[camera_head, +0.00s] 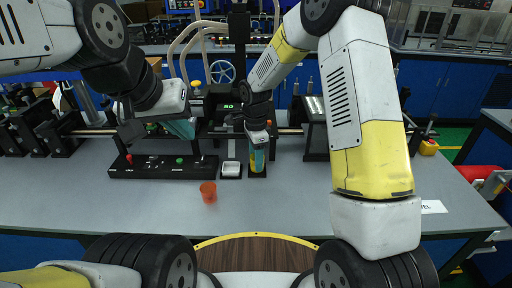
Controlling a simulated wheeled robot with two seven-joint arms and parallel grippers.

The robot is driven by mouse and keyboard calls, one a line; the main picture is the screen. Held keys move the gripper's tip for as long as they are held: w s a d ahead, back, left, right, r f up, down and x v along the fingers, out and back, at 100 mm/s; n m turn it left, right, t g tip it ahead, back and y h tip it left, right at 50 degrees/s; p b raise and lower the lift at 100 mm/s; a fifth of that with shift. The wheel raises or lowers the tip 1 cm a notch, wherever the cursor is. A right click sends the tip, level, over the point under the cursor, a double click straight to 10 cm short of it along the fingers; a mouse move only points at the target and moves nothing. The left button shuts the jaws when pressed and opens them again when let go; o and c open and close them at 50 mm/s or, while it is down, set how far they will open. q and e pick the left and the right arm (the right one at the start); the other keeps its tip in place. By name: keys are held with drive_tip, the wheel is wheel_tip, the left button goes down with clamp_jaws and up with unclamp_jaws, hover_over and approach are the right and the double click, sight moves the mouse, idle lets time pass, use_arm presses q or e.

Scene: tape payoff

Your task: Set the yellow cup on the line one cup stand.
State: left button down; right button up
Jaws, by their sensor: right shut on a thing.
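The yellow cup (253,165) is mostly hidden behind the teal fingers of my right gripper (258,158), which is shut on it. The cup is at a small dark stand (257,176) at the back middle of the table. I cannot tell whether the cup's base touches it. A second small stand with a white top (231,170) is just to the left. I cannot read which stand is line one. My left gripper (184,129) hangs over the black control panel, away from the cup. Its finger opening is hidden at this angle.
An orange cup (208,192) stands on the grey table (130,212), in front of the black control panel (150,172). Dark machine parts and a metal rod line the back. The table front is mostly clear. A white label (433,207) lies at right.

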drive_tip(key=shift+f, duration=0.6)
drive_tip(key=o, duration=1)
drive_tip(key=shift+w+a+r, duration=0.1)
drive_tip(key=shift+r, duration=5.45)
